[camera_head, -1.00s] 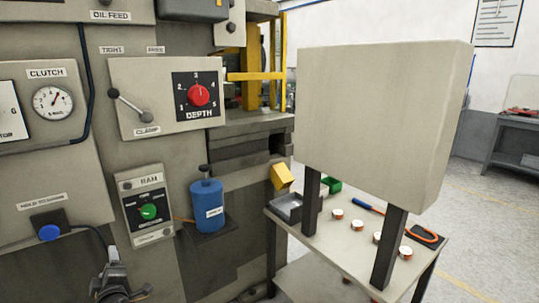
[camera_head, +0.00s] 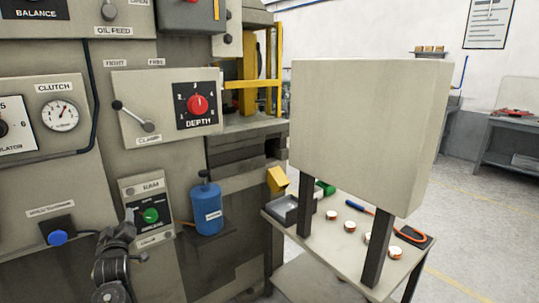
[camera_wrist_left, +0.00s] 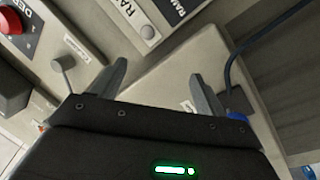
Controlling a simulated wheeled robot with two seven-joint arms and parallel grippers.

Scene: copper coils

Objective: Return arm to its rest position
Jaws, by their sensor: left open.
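My left gripper (camera_head: 137,236) is at the lower left of the head view, raised in front of the grey machine, just left of and below the green RAM knob (camera_head: 151,216). In the left wrist view my left gripper (camera_wrist_left: 160,75) has its two fingers spread apart with nothing between them. The machine's front panel shows behind the fingers. My right gripper is not in view.
The machine carries a DEPTH knob (camera_head: 197,104), a CLAMP lever (camera_head: 132,116), a blue button (camera_head: 58,238) and a blue bottle (camera_head: 206,207). A table (camera_head: 325,255) with several copper coils (camera_head: 350,227) stands right, partly behind a large beige box (camera_head: 365,125).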

